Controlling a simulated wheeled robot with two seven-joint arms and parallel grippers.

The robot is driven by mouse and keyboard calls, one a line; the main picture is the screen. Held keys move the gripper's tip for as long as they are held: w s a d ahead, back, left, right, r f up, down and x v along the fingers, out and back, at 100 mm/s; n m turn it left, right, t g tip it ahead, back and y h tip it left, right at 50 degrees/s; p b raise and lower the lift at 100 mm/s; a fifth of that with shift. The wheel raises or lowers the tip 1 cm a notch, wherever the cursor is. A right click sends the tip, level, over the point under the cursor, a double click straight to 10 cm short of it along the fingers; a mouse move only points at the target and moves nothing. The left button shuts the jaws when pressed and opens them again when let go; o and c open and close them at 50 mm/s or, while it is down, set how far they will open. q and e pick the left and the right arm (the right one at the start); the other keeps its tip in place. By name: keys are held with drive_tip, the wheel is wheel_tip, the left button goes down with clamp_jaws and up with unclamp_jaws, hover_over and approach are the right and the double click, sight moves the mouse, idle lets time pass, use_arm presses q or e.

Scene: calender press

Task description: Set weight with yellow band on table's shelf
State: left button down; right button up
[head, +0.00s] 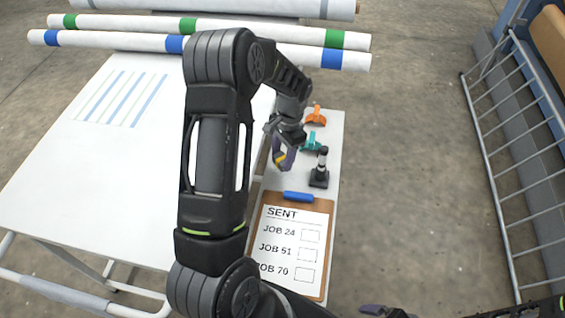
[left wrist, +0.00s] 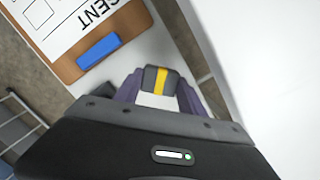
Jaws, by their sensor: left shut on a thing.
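The weight with the yellow band shows in the left wrist view (left wrist: 161,80) as a dark grey block with a yellow stripe and a pale part below it. My left gripper (head: 283,158) is shut on it, with a purple finger on each side. The table's shelf (head: 333,140) is the narrow white strip along the right of the white table (head: 110,170). The gripper is over the shelf's left edge, near the gap beside the table. I cannot tell its height above the shelf. My right gripper (head: 385,311) shows only partly at the bottom edge.
The shelf holds an orange clamp-like piece (head: 316,115), a teal one (head: 313,142), a black upright object with a white band (head: 320,170) and a clipboard (head: 262,222) with a blue clip. White rolls (head: 120,42) lie at the table's far end. A metal railing (head: 490,150) stands at right.

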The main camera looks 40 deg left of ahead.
sight(284, 157)
use_arm(q)
wheel_tip(284, 157, down, 4)
drive_tip(key=shift+r, duration=0.25)
drive_tip(key=shift+f, duration=0.15)
drive_tip(key=c, duration=0.7)
unclamp_jaws()
